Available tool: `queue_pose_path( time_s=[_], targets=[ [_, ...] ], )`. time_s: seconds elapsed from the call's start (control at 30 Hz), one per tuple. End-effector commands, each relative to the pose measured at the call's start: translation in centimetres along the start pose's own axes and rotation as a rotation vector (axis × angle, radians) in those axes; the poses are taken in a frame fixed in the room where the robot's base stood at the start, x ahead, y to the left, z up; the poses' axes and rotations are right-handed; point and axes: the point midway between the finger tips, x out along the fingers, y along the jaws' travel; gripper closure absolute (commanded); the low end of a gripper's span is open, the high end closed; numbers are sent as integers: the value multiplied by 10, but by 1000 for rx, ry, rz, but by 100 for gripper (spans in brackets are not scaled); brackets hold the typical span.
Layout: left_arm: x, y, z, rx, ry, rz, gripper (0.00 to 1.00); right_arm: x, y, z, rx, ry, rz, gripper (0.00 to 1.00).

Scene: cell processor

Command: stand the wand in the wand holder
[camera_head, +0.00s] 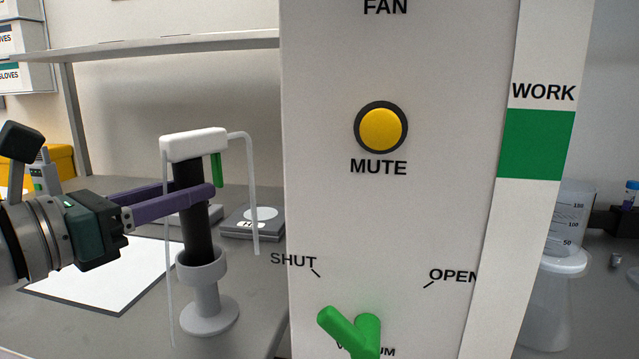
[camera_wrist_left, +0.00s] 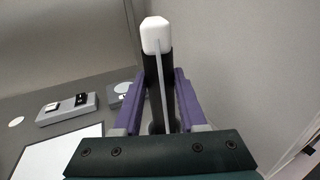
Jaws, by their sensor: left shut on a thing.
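The wand (camera_head: 192,222) has a black handle, a white head, a green trigger and thin pale tubes hanging from the head. It stands about upright. My left gripper (camera_head: 197,192) has its purple fingers shut on the upper part of the black handle. The wand holder (camera_head: 209,314) is a grey stand with a round foot and a ring-shaped cup. The handle's lower end is at the cup and looks to be inside its rim; how deep it sits is hidden. In the left wrist view the wand (camera_wrist_left: 155,35) stands between the fingers. My right gripper is not in view.
A large white panel (camera_head: 400,230) with a yellow MUTE button (camera_head: 380,129) and a green valve handle (camera_head: 352,331) stands close on the right. A white sheet (camera_head: 95,272) and a small scale (camera_head: 252,222) lie on the grey bench. A shelf (camera_head: 150,42) runs above.

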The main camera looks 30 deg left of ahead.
Motion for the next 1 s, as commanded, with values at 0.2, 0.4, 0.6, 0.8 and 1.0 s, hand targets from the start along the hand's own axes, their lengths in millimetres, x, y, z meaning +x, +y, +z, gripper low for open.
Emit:
queue_pose_path(
  time_s=[0.2,0.4,0.6,0.8,1.0],
  targets=[
    [0,0,1,0,0,0,41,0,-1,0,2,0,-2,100],
    [0,0,0,0,0,0,24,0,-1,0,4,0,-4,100],
    [-1,0,-1,-1,2,0,24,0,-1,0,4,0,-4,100],
    [-17,0,-4,-2,3,1,24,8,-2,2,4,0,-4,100],
    [-54,0,-6,1,5,1,24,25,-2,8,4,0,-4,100]
  ],
)
